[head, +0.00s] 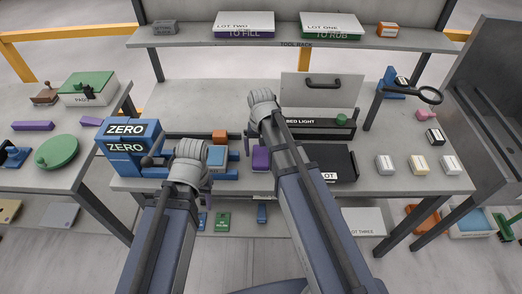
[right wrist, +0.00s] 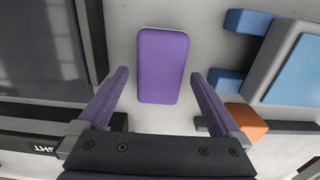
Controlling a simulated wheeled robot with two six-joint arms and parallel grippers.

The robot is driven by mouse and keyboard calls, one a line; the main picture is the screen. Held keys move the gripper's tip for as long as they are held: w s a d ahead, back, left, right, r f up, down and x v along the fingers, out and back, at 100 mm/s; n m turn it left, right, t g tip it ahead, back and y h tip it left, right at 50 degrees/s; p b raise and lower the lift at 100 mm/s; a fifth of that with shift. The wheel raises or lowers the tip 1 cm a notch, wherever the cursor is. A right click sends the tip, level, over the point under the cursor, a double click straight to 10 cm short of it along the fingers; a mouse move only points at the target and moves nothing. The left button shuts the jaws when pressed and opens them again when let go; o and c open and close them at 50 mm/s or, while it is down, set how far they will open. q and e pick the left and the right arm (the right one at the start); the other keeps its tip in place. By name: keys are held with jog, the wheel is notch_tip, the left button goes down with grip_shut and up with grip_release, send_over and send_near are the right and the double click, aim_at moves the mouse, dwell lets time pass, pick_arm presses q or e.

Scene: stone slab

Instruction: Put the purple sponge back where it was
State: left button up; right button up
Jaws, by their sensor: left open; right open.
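The purple sponge (head: 260,158) lies flat on the middle table, left of a dark plate. It shows whole in the right wrist view (right wrist: 162,66). My right gripper (right wrist: 160,76) is open and empty, with one finger to either side of the sponge's lower part in that view; I see no contact. In the head view my right gripper (head: 250,138) is mostly hidden by its own arm. My left gripper (head: 188,160) is over the table's left part near the blue ZERO boxes, its fingers largely hidden by the wrist.
An orange block (head: 219,136) and blue parts (right wrist: 228,82) lie left of the sponge in the head view. The dark plate (head: 338,163) lies to its right, with the red-light box (head: 318,128) behind. Several small boxes (head: 418,164) stand at right.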

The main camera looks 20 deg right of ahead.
aim_at(261, 154)
notch_tip(261, 154, up, 10)
jog(key=p, duration=0.9)
jog(key=s+a+n+h, duration=0.1)
jog(key=s+a+n, duration=0.6)
jog(key=s+a, duration=0.3)
jog(key=s, duration=0.4)
jog(key=shift+s+a+f+b, duration=0.2)
jog(key=shift+s+a+b, duration=0.05)
jog(key=shift+b, duration=0.05)
